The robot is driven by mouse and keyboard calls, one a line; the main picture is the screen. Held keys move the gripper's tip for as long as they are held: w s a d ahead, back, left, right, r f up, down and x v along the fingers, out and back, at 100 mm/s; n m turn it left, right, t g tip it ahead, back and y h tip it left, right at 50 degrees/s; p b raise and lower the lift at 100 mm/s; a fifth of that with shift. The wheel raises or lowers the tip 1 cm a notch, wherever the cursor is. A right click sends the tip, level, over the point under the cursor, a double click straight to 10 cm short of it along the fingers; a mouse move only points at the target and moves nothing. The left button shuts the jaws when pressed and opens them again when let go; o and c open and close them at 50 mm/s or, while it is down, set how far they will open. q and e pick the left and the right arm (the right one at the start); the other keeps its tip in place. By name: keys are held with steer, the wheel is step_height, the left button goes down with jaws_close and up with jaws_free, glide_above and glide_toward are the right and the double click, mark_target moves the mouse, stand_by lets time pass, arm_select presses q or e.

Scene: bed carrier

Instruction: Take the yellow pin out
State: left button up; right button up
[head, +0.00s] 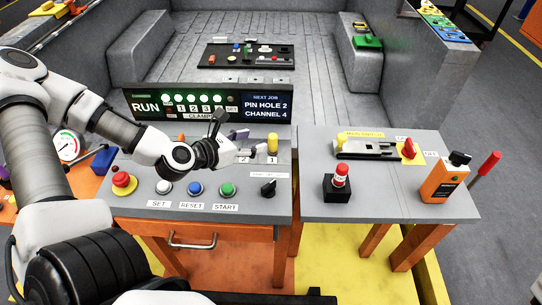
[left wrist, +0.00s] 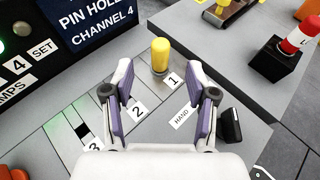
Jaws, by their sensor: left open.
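The yellow pin (head: 272,145) stands upright in the grey console (head: 240,208), beside the label 1. In the left wrist view the yellow pin (left wrist: 160,56) stands just beyond the fingertips, roughly centred between them. My left gripper (head: 252,151) is open and empty, low over the console to the left of the pin. In the left wrist view its two purple-padded fingers (left wrist: 160,85) are spread wide. Labels 2 and 3 lie beside slots under and before the gripper. My right gripper is not in view.
A display (head: 265,106) behind reads PIN HOLE 2, CHANNEL 4. A red stop button (head: 123,181), several push buttons and a black knob (head: 268,188) line the console front. The right table carries a clamp (head: 366,150), a red-topped block (head: 339,183) and an orange box (head: 443,180).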

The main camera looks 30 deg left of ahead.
mark_target(271, 137)
arm_select(q)
steer(key=w, duration=0.1)
steer(key=w+f, duration=0.1)
steer(key=w, duration=0.1)
steer(key=w+f, duration=0.1)
steer(key=shift+w+a+f+b, duration=0.15)
steer(key=shift+w+f+b, duration=0.1)
steer(key=shift+b, duration=0.1)
steer(key=shift+s+d+r, duration=0.25)
steer(key=shift+r, duration=0.05)
steer(key=shift+d+b, duration=0.3)
steer(key=shift+b, duration=0.2)
steer(key=x, duration=0.4)
steer(key=shift+w+d+f, duration=0.1)
steer(key=shift+w+d, duration=0.05)
steer(key=shift+w, duration=0.2)
steer(key=shift+s+r, duration=0.2)
steer(key=shift+s, duration=0.1)
jaws_close()
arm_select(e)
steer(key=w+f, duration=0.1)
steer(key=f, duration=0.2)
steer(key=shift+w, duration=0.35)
